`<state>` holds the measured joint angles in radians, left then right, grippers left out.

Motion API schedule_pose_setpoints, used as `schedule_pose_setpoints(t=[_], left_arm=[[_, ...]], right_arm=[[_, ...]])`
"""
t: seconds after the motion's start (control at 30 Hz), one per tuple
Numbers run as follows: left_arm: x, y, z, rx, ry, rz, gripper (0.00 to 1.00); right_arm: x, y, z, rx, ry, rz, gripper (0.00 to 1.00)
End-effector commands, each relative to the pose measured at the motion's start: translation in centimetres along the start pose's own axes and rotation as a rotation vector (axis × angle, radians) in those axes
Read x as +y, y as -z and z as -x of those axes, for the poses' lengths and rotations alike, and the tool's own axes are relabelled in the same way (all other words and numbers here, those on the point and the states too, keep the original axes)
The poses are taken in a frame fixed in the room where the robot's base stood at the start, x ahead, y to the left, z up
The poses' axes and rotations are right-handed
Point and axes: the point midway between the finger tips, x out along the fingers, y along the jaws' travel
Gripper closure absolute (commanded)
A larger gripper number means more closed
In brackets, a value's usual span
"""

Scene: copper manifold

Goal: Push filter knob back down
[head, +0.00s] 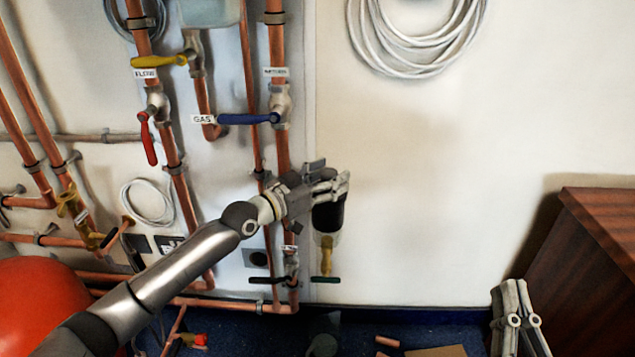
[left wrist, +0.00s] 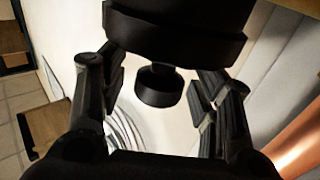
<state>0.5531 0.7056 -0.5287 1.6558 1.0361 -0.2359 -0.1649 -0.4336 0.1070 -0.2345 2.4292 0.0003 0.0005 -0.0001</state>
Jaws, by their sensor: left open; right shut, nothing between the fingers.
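The filter (head: 329,216) is on the pipework at the wall, with a black upper body, a clear bowl and a brass lower end. In the left wrist view its black body (left wrist: 175,35) fills the top, and the small round black filter knob (left wrist: 158,86) stands out from it. My left gripper (head: 325,185) is at the top of the filter and hides the knob in the head view. Its fingers (left wrist: 158,95) are open on both sides of the knob, with gaps visible. My right gripper (head: 516,320) is at the lower right, shut and empty, away from the filter.
Copper pipes run left of the filter, with a blue valve lever (head: 248,119), a red lever (head: 148,138) and a yellow lever (head: 160,61). A red vessel (head: 38,300) is at the lower left. A wooden cabinet (head: 590,270) stands at right. The wall between filter and cabinet is clear.

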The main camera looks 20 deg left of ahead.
Motion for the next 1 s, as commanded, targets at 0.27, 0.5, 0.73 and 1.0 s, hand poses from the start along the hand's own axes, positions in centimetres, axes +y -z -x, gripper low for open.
schedule_pose_setpoints(t=[0.27,0.5,0.73,1.0], left_arm=[[-0.1,-0.2,3.8,-0.005,0.001,-0.002,0.42],[-0.1,-0.2,7.9,-0.006,0.001,-0.003,0.42],[0.0,-0.2,10.6,-0.004,0.001,-0.001,0.42],[0.0,-0.1,11.8,-0.002,0.000,-0.001,0.42]], right_arm=[[0.0,0.0,0.0,0.000,0.000,0.000,1.00],[0.0,0.0,0.0,0.000,0.000,0.000,1.00],[0.0,0.0,0.0,0.000,0.000,0.000,1.00],[0.0,0.0,0.0,0.000,0.000,0.000,1.00]])
